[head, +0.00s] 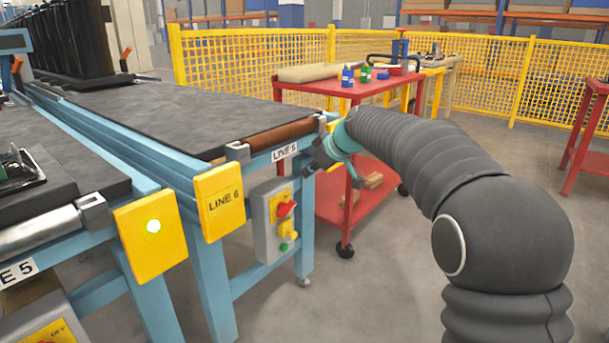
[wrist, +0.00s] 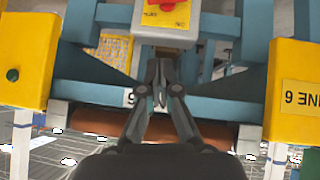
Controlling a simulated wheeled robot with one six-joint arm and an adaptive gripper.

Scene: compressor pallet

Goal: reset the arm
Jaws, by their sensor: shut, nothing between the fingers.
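My arm reaches in from the right of the head view, its dark links bent over toward the end of the conveyor. The picture there is upside down. The grey control box (wrist: 166,28) with its red switch shows beyond the fingertips, and I cannot tell the exact gap to the conveyor frame.
The control box (head: 273,222) hangs on the blue conveyor frame (head: 218,285). Yellow LINE 6 (head: 221,200) and lamp panels (head: 150,236) stick out in front. A red cart (head: 352,93) with bottles stands behind my gripper. Grey floor (head: 385,290) is free in front.

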